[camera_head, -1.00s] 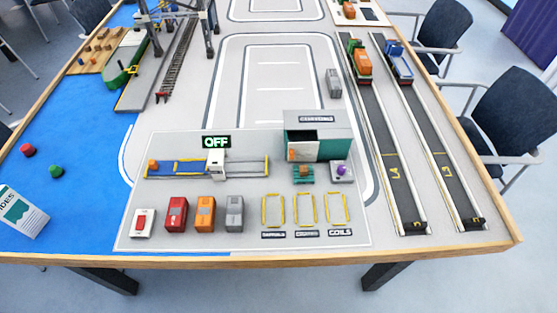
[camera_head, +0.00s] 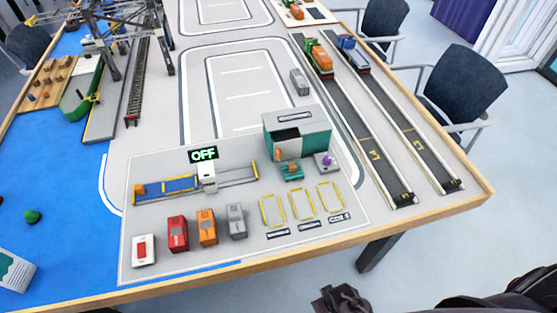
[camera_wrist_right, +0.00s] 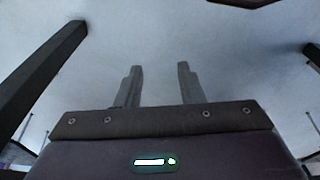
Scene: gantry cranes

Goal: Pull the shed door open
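The shed (camera_head: 297,128) stands on the white board on the table, with a grey roof, teal walls and a dark label on top. A dark gap shows below the roof at its front left, with something orange at the left corner. My right gripper (camera_wrist_right: 158,68) is open and empty in the right wrist view, over plain floor and away from the shed. Dark parts, probably my right arm, show at the bottom right of the head view. My left gripper is not in view.
In front of the shed are a teal block (camera_head: 291,172), a purple button (camera_head: 327,160) and yellow frames (camera_head: 302,203). An OFF sign (camera_head: 203,154) stands behind a conveyor. A wooden rim (camera_head: 420,227) edges the table.

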